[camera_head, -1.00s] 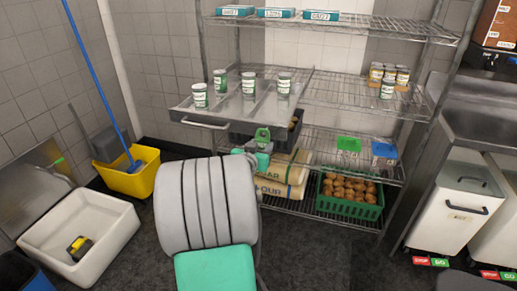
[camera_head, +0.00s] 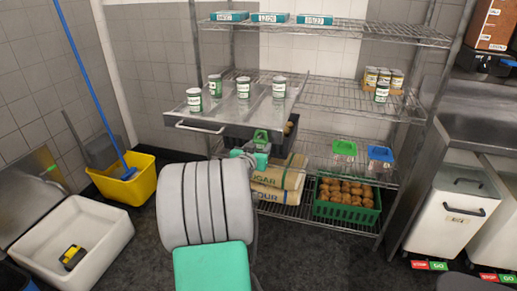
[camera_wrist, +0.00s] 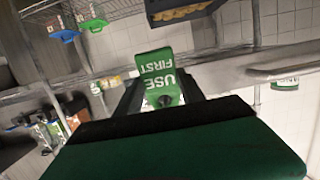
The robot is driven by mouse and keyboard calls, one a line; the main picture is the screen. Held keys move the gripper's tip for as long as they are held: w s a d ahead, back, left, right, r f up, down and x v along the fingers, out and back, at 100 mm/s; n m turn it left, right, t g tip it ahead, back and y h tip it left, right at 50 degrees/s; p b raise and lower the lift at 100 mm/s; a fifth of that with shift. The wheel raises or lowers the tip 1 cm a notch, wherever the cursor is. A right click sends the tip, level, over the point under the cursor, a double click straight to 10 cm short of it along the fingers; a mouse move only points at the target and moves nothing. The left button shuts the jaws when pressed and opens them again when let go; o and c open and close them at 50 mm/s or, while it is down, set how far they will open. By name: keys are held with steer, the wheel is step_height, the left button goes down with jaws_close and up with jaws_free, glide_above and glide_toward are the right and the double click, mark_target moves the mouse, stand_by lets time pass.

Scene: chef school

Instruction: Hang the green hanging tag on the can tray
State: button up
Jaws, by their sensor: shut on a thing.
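The green tag (camera_head: 261,136) stands up from my gripper (camera_head: 259,152) in the head view. In the wrist view the tag (camera_wrist: 155,65) reads "USE FIRST" upside down, and its lower end sits between the two dark fingers of my gripper (camera_wrist: 162,97), which is shut on it. The can tray (camera_head: 225,117) is a grey metal pull-out tray on the rack with a bar handle (camera_head: 200,127) at its front. Several white-and-green cans (camera_head: 241,86) stand on it. The tag is right of the handle and lower in the head view, apart from it. The handle also shows in the wrist view (camera_wrist: 285,72).
A dark crate (camera_head: 243,131) is below the tray. Sacks (camera_head: 275,195) and a green crate of brown round items (camera_head: 347,208) fill the bottom shelf. A yellow bucket (camera_head: 122,184) and a white basin (camera_head: 95,240) stand left. Dark floor lies between.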

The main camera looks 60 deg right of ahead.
steer(key=o, duration=1.4)
steer(key=shift+a, duration=0.1)
